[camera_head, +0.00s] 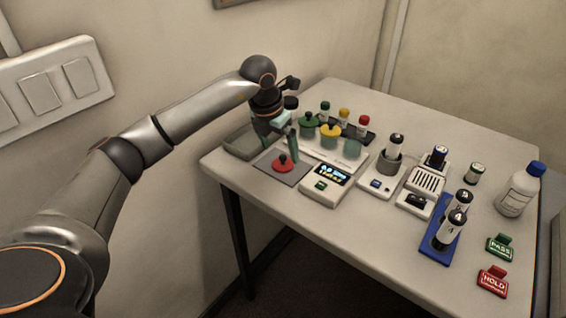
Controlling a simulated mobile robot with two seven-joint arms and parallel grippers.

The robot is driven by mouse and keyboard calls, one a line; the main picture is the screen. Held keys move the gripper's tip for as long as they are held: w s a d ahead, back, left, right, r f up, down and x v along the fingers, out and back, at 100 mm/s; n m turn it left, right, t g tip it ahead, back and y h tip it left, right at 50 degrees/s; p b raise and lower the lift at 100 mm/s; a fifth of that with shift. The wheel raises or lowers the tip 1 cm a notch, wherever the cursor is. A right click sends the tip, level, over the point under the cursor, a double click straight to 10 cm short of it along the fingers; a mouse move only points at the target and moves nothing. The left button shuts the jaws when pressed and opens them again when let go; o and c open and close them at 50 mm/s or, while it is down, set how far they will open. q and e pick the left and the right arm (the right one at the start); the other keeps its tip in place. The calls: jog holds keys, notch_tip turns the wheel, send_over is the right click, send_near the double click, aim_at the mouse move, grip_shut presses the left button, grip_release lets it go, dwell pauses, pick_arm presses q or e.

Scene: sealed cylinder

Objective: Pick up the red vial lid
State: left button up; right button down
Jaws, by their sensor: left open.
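The red vial lid (283,164), a flat disc with a round knob, lies on a grey mat (264,164) at the table's left end. My left gripper (288,146) is open and points down just above and behind the lid. From this view I cannot tell whether a fingertip touches the knob. A vial without a lid (352,149) stands on the white platform, beside a vial with a yellow lid (331,131) and one with a green lid (307,128). My right gripper is not in view.
A grey tray (236,145) sits at the left edge. A device with a display (325,184) stands right of the mat. Capped small tubes, numbered cylinders on a blue rack (431,246), a white bottle (516,194) and PASS (500,247) and HOLD (492,283) signs fill the right. The front left is clear.

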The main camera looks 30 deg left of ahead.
aim_at(282, 157)
pick_arm(q)
jog(key=x, duration=0.4)
jog(key=shift+w+a+f, duration=0.1)
jog(key=shift+w+f, duration=0.05)
jog(key=shift+f, duration=0.1)
jog(key=shift+c, duration=0.2)
jog(key=shift+r, duration=0.1)
jog(key=c, duration=1.3)
